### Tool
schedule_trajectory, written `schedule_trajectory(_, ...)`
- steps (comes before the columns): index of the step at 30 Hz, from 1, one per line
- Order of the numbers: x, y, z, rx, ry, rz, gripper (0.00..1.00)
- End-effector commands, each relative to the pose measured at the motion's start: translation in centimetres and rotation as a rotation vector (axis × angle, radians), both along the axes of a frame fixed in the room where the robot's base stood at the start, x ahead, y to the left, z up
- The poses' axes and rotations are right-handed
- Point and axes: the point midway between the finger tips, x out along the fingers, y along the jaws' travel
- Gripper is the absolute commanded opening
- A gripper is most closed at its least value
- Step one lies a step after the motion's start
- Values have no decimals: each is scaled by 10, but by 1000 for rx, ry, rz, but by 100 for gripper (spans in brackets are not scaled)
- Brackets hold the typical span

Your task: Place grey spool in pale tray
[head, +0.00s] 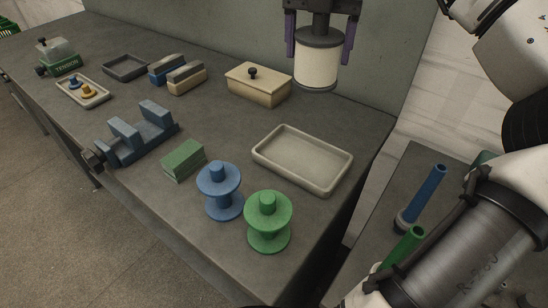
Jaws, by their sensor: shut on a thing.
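My gripper (319,48) is at the top of the head view, with its two purple fingers on either side of a spool. It is shut on this grey spool (317,68), which has dark grey ends and a pale, cream-coloured middle. The spool hangs upright and appears to be held above the table, behind the pale tray in the picture. The pale tray (301,160) is a shallow rectangle with rounded corners. It lies empty near the table's right edge.
A blue spool (220,190) and a green spool (268,221) stand in front of the tray. A green block (183,160) and a blue-grey fixture (138,134) are to the left. A lidded cream box (258,84) stands behind. A lower surface with rods (427,193) is at right.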

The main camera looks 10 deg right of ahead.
Motion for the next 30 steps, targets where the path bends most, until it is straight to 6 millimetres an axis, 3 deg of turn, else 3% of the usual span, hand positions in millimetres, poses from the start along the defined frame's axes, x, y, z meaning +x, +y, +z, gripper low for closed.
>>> schedule_trajectory(5,0,0,-9,2,0,8,46)
schedule_trajectory(21,0,1,-139,4,1,9,46)
schedule_trajectory(30,0,1,-165,2,-1,8,46)
